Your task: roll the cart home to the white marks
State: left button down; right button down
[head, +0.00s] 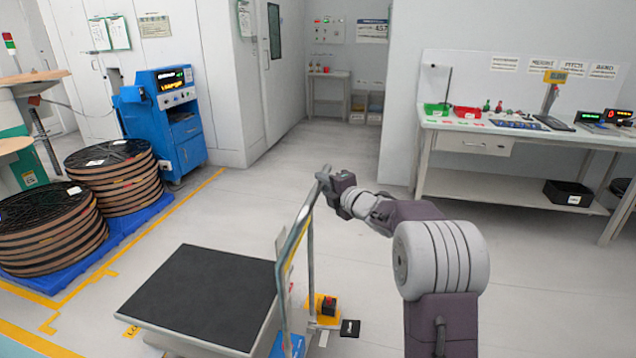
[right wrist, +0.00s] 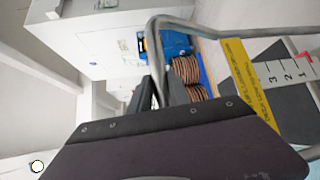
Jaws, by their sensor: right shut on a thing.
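The cart has a flat black deck (head: 205,290) at the bottom centre-left of the head view, with a grey tube handle (head: 296,236) standing at its right side. My right gripper (head: 326,181) is shut on the top corner of the handle. In the right wrist view the handle tube (right wrist: 225,35) bends down to the dark fingers (right wrist: 162,90), with the deck (right wrist: 285,95) behind. My left gripper is not in view.
Cable reels (head: 112,178) on a blue pallet (head: 135,222) and a blue machine (head: 170,122) stand left. A workbench (head: 500,133) stands right. The middle floor is clear.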

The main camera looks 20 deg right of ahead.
jog(key=shift+s+d+f, duration=0.15)
jog(key=shift+f, duration=0.05)
dwell(0.3)
jog(key=c, duration=1.4)
grip_release()
jog(key=shift+o, duration=0.8)
jog(key=shift+w+f, duration=0.1)
jog(key=shift+w, duration=0.1)
jog(key=shift+s, duration=0.1)
jog(key=v, duration=0.9)
jog(key=shift+d, duration=0.1)
